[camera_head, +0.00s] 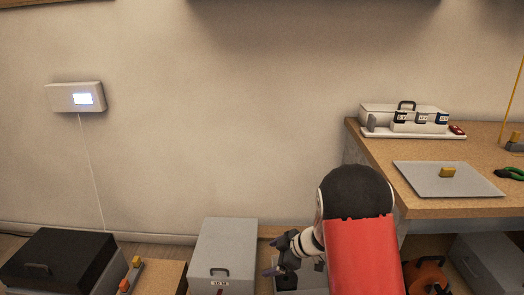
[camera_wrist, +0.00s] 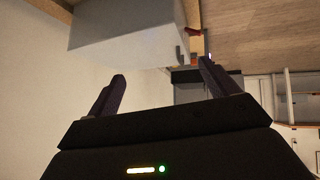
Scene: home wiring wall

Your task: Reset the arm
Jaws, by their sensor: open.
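My arm, red with a black joint, reaches in from the bottom of the head view. My gripper (camera_head: 276,256) is low in front of the wall, just right of a light grey box, and points left. In the wrist view its two dark fingers (camera_wrist: 162,88) stand wide apart with nothing between them. The gripper is open and empty. A grey box shows beyond the fingers in the wrist view. Part of what lies behind the arm is hidden.
The light grey box (camera_head: 224,250) and a black box (camera_head: 60,262) stand low at left. A wooden workbench (camera_head: 378,158) at right holds a white case (camera_head: 405,115) and a grey mat (camera_head: 430,184) with a yellow block (camera_head: 448,172). A white panel (camera_head: 75,97) hangs on the bare wall.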

